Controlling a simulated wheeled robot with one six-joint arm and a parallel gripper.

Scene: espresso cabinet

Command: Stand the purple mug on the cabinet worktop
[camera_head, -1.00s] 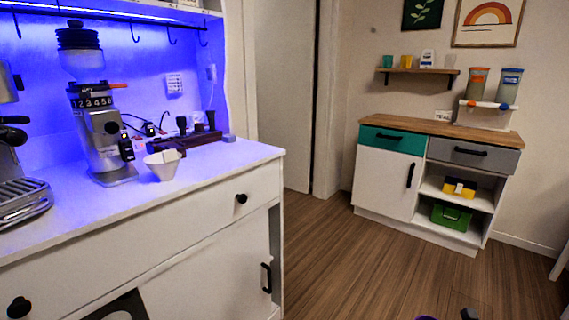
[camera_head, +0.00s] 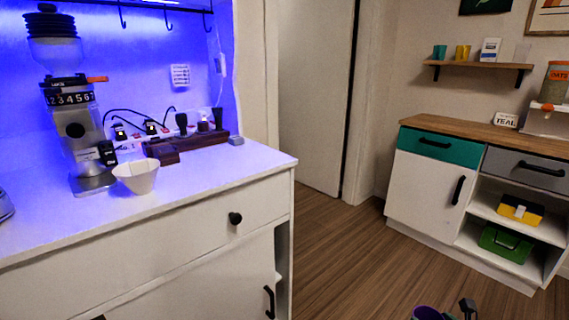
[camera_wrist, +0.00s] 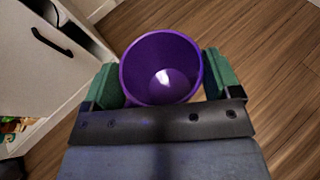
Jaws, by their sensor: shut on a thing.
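The purple mug (camera_wrist: 161,68) is between the green-padded fingers of my gripper (camera_wrist: 163,82) in the wrist view. I look down into its open mouth, and it appears empty. My gripper is shut on it, with the wooden floor behind. In the head view the mug (camera_head: 427,313) shows only as a purple rim at the bottom edge, beside a dark part of my gripper (camera_head: 466,308). The white cabinet worktop (camera_head: 215,172) is at the left, under blue light; the mug is apart from it.
On the worktop stand a grinder (camera_head: 80,130), a white cup (camera_head: 136,176) and a dark tamping station (camera_head: 190,145). The worktop's front right part is clear. A wood-topped sideboard (camera_head: 470,135) stands at the right, with open floor (camera_head: 350,260) between.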

